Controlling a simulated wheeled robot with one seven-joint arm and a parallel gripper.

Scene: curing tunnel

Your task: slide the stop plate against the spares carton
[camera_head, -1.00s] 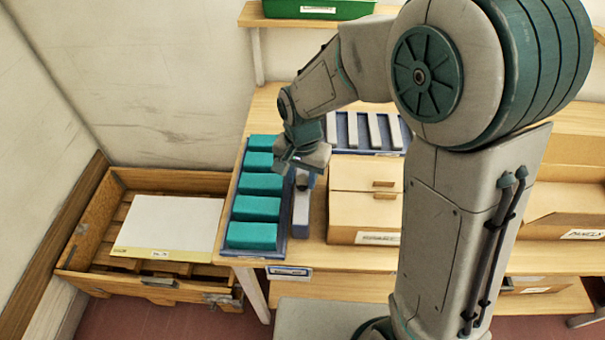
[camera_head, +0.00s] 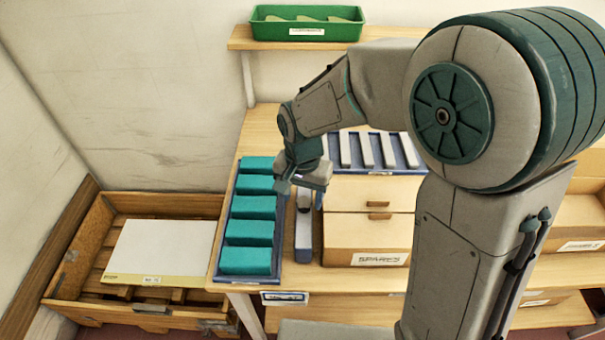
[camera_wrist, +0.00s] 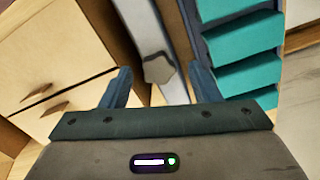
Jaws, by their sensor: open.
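The stop plate (camera_head: 303,232) is a narrow grey bar lying lengthwise on the bench, between the tray of teal blocks and the spares carton (camera_head: 366,241). A narrow strip of bench seems to show between plate and carton. In the wrist view the plate (camera_wrist: 147,32) has a grey knob (camera_wrist: 158,70) at its near end, and the carton (camera_wrist: 45,70) stands to its left. My gripper (camera_head: 303,196) is over the far part of the plate. In the wrist view its open fingers (camera_wrist: 163,90) sit on either side of the knob; contact cannot be told.
The blue tray (camera_head: 279,268) of teal blocks lies close left of the plate. A blue rack (camera_head: 412,153) of grey bars stands behind the carton. An open carton (camera_head: 577,250) is at right, a green bin (camera_head: 308,24) on the shelf, and a wooden crate (camera_head: 60,265) at left.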

